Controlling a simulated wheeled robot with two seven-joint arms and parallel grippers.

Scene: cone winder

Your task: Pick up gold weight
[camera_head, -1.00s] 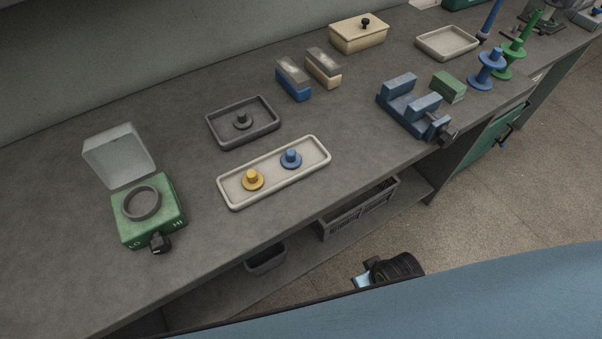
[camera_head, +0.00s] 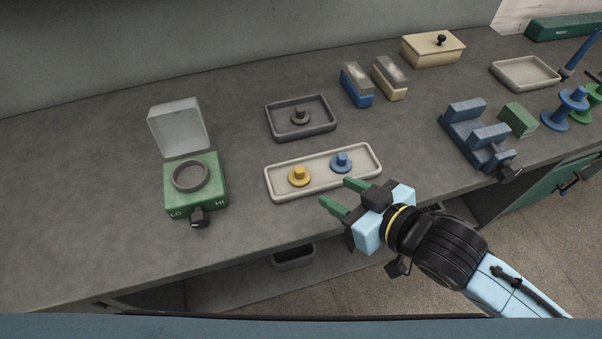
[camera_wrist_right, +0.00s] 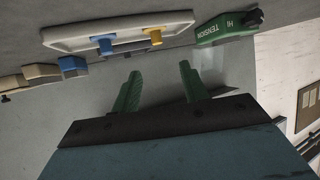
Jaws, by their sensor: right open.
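The gold weight (camera_head: 299,177), a flanged disc with a knob on top, sits upright in the left part of a long pale tray (camera_head: 273,193). A blue weight (camera_head: 341,163) of like shape stands to its right in the same tray. My right gripper (camera_head: 341,193) is open and empty at the tray's front edge, its green fingers pointing left toward the gold weight but apart from it. In the right wrist view the gold weight (camera_wrist_right: 154,36) shows beyond the fingertips (camera_wrist_right: 161,76), with the blue weight (camera_wrist_right: 103,45) left of it. My left gripper is not in view.
A green tension box (camera_head: 196,198) with a raised clear lid stands to the left. Behind the pale tray is a dark tray (camera_head: 301,134) with a dark weight (camera_head: 300,116). A blue vise-like fixture (camera_head: 478,137) stands to the right. Bare bench lies between the box and trays.

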